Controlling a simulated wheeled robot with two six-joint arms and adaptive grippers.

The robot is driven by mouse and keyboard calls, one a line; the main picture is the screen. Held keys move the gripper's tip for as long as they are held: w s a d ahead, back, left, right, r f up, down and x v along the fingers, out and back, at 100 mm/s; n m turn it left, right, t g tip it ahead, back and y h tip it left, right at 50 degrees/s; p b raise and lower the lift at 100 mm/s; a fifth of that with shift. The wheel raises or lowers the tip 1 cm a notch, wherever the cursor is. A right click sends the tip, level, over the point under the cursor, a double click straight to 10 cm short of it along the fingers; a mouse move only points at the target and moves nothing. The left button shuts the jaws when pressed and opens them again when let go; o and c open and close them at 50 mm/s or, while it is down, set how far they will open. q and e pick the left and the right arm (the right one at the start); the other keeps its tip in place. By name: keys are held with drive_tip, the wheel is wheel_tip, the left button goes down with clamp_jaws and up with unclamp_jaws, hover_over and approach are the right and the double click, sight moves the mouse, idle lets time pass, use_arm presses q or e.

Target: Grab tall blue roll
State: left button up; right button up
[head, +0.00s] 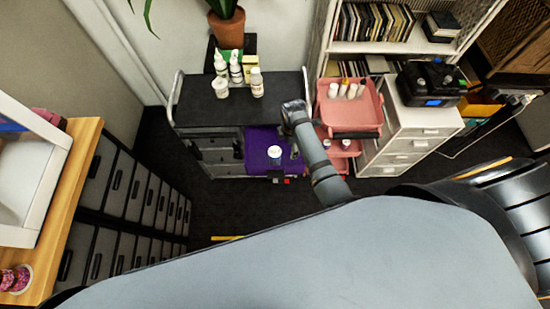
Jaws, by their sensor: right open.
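A small upright roll or jar (274,153) with a pale top and a bluish-green side stands on the purple surface (259,143) of the dark cart. It is the only bluish roll-like thing that I see, and I cannot tell for sure that it is the tall blue roll. My right gripper (294,151) points down just to the right of it, small and partly hidden by my own arm. It is open and seems to hold nothing. I cannot tell the exact gap between them. My left gripper is out of view.
White bottles (236,70) stand on the cart's black top (205,103), in front of a potted plant (226,28). A pink trolley (350,112) with small bottles and a white drawer unit (412,130) are to the right. Pink rolls (14,279) lie on a wooden counter (62,210) at left.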

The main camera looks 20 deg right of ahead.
sight(275, 152)
drive_tip(key=w+a+n, duration=0.1)
drive_tip(key=n, duration=0.1)
drive_tip(key=w+a+f+n, duration=0.1)
drive_tip(key=a+n, duration=0.1)
drive_tip(key=w+a+n+g, duration=0.1)
drive_tip(key=w+n, duration=0.1)
drive_tip(key=shift+w+a+f+n, duration=0.1)
drive_tip(key=shift+a+f+n, duration=0.1)
drive_tip(key=shift+a+n, duration=0.1)
wheel_tip(275, 152, down, 5)
drive_tip(key=b, duration=0.4)
drive_tip(key=shift+f+b, duration=0.15)
drive_tip(key=shift+b, duration=0.25)
drive_tip(key=shift+f, duration=0.2)
drive_tip(key=shift+r, duration=0.15)
wheel_tip(275, 152, down, 5)
drive_tip(key=b, duration=0.7)
clamp_jaws()
